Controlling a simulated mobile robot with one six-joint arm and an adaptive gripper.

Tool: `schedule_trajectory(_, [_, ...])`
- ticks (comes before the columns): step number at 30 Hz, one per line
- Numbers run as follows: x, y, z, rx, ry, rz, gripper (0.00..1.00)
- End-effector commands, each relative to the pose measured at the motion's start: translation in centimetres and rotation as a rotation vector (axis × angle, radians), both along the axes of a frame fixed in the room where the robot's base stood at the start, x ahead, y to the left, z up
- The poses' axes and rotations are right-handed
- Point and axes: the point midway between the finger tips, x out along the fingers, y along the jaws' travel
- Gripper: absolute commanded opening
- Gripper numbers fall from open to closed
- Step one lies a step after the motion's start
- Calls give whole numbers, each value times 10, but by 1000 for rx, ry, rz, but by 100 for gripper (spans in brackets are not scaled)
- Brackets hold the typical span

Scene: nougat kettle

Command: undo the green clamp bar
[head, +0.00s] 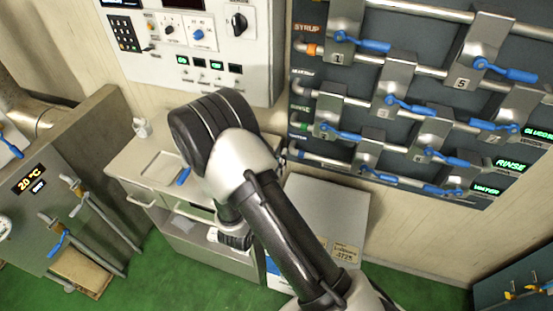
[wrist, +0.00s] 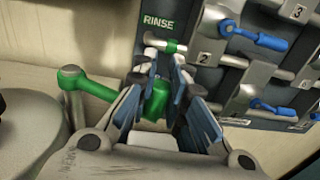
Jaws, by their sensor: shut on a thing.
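The green clamp bar (wrist: 98,89) shows in the wrist view. It has a round knob at its left end and runs right to a thicker green part between my fingers. My gripper (wrist: 164,68) is shut on the bar, with a finger on each side of the green part. The fingers hide some of it, so the exact contact is not clear. Just beyond the fingertips is a pipe end with a green ring (wrist: 172,46), under the RINSE label. In the head view my arm hides the bar and the gripper.
The dark valve panel (head: 340,110) with several blue levers stands close on the right. A control box (head: 190,50) hangs on the wall at the upper left. A counter (head: 150,165) with a tray lies below it.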

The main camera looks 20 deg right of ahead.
Motion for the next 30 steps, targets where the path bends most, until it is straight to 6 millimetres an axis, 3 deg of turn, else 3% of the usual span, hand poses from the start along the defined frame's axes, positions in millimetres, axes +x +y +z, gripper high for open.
schedule_trajectory(8, [-3, -4, -3, -3, 10, -11, 0])
schedule_trajectory(9, [-3, -4, -3, -3, 10, -11, 13])
schedule_trajectory(20, [-2, -2, -1, -2, 4, -5, 37])
schedule_trajectory(30, [-2, 1, 0, -2, 1, -2, 38])
